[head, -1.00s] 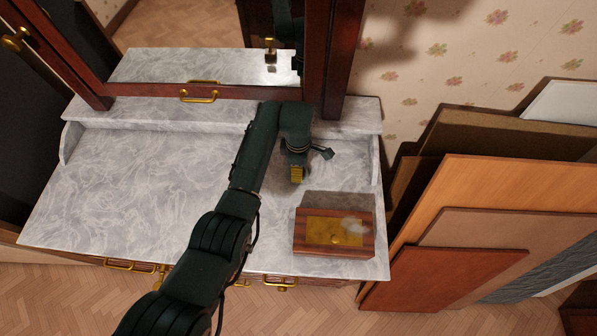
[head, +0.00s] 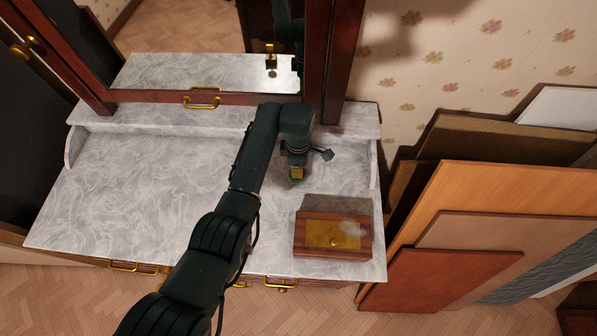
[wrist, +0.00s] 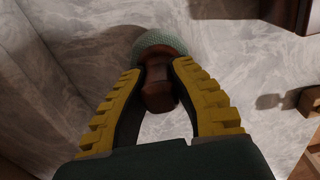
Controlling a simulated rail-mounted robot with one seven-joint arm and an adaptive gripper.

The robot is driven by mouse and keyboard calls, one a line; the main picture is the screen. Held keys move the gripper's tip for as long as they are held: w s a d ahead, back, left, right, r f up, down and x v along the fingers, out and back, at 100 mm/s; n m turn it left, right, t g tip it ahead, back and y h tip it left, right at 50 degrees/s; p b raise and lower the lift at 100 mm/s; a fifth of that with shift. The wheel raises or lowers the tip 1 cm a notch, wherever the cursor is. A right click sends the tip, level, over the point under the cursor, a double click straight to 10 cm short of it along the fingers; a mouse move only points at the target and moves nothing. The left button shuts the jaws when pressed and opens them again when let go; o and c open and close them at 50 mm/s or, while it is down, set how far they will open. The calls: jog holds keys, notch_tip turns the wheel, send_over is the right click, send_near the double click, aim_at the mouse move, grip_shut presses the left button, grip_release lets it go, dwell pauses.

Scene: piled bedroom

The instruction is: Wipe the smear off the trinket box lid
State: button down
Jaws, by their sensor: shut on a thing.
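The trinket box (head: 310,249) is reddish wood with a brass plate on its lid (head: 325,233). It sits at the front right of the marble top. A pale smear (head: 350,230) lies on the right part of the lid, over the plate's edge. My gripper (head: 296,174) is behind and a little left of the box, apart from it. In the wrist view my gripper (wrist: 158,80) is shut on a brown wooden handle (wrist: 158,90) with a round grey-green pad (wrist: 160,42) at its far end. The held tool is hidden in the head view.
The marble dresser top (head: 130,200) is clear to the left. A mirror (head: 200,50) with dark wood posts stands behind. Several leaning boards (head: 490,190) crowd the right side. A dark handled thing (head: 322,153) shows beside my wrist; I cannot tell what it is.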

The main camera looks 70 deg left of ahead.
jog(key=shift+r+p, duration=2)
jog(key=shift+r, duration=0.35)
jog(key=shift+r, duration=0.15)
notch_tip(320, 180, up, 5)
jog(key=p, duration=0.5)
